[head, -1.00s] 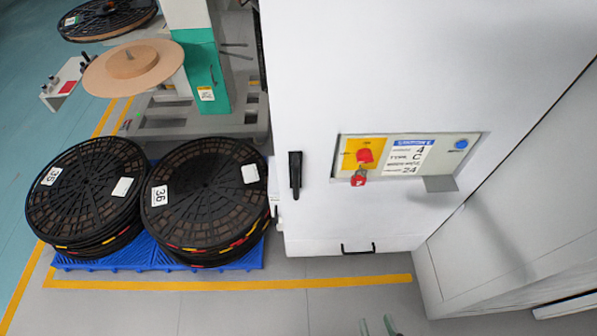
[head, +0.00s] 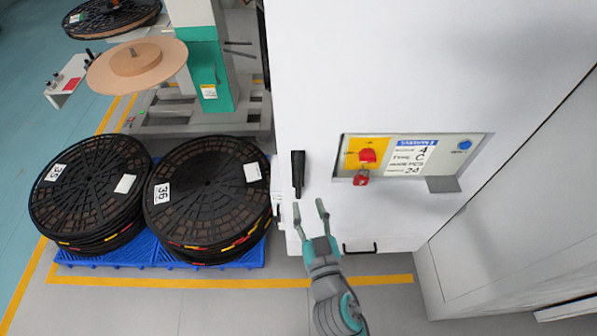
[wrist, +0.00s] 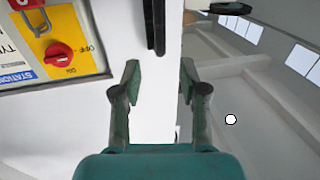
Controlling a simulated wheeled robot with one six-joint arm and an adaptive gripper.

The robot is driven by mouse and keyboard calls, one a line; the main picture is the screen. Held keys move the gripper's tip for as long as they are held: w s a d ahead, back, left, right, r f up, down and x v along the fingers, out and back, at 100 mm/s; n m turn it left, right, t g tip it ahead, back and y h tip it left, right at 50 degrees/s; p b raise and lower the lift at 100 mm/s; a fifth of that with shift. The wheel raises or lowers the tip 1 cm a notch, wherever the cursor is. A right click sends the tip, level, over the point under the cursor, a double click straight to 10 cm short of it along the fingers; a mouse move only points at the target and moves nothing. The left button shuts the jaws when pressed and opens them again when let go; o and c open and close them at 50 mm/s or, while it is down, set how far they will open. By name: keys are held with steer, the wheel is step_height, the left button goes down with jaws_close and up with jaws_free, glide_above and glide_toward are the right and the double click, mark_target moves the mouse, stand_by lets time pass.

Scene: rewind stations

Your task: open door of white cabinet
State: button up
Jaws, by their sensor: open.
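The white cabinet (head: 390,80) stands in the middle of the head view, and its front door looks shut. A black upright handle (head: 298,174) is on the door's left edge. My gripper (head: 309,209) is open and empty, just below the handle in the head view, with its fingers pointing up toward it. In the wrist view, the handle (wrist: 154,24) lies beyond the fingertips, between them and apart from both. The cabinet edge (wrist: 158,95) shows between my open fingers (wrist: 159,72).
A panel (head: 410,158) with a red switch (head: 367,156) and a red padlock (head: 361,178) is right of the handle. A lower black handle (head: 360,247) is below. Stacked black reels (head: 205,190) on a blue pallet (head: 150,252) stand close on the left. Grey floor is in front.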

mark_target(299, 176)
steer(key=w, duration=0.3)
steer(key=w+a, duration=0.1)
steer(key=w, duration=0.3)
steer(key=w+a, duration=0.1)
steer(key=w, duration=0.2)
steer(key=shift+w, duration=0.35)
jaws_close()
